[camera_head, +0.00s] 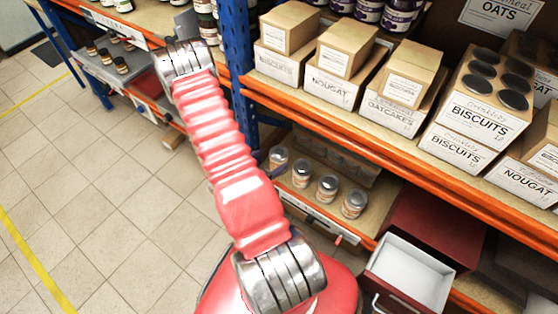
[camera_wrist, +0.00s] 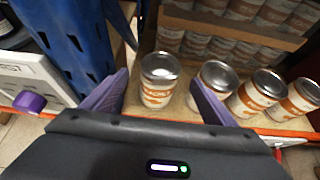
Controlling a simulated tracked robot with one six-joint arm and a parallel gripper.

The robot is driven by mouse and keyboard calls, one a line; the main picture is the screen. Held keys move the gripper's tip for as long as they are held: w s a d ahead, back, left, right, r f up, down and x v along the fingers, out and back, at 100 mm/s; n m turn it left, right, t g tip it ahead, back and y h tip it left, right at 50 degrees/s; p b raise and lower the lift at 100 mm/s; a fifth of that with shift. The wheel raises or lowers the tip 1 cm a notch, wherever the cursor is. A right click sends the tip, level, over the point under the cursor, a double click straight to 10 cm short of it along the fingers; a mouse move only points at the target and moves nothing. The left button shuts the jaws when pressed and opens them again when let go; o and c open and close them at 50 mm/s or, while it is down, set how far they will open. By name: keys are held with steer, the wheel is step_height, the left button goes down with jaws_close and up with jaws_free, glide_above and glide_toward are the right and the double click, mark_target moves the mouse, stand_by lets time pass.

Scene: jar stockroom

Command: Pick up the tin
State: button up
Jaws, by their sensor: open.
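Several tins with silver lids and cream-and-orange labels stand upright in a row on the lower shelf. In the wrist view, the leftmost tin (camera_wrist: 158,82) appears between the two purple fingers of my gripper (camera_wrist: 158,92), with a gap on each side. How far the fingertips reach along it is hard to tell. The second tin (camera_wrist: 215,86) stands just right of the right finger, partly hidden by it. The same row shows in the head view, with the leftmost tin (camera_head: 278,159) near the blue post. There my arm hides most of my gripper.
A blue upright post (camera_wrist: 62,40) stands close left of my gripper. Behind the tins is a cardboard tray (camera_wrist: 235,45) holding more tins. The upper shelf (camera_head: 330,125) carries boxes above the row. A red unit with an open white drawer (camera_head: 412,272) is at lower right.

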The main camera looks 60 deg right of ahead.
mark_target(273, 158)
steer(key=shift+x, duration=2.5)
steer(key=shift+x, duration=2.6)
steer(key=shift+r, duration=0.2)
steer(key=shift+c, duration=0.6)
steer(key=shift+d, duration=0.1)
steer(key=c, duration=1.4)
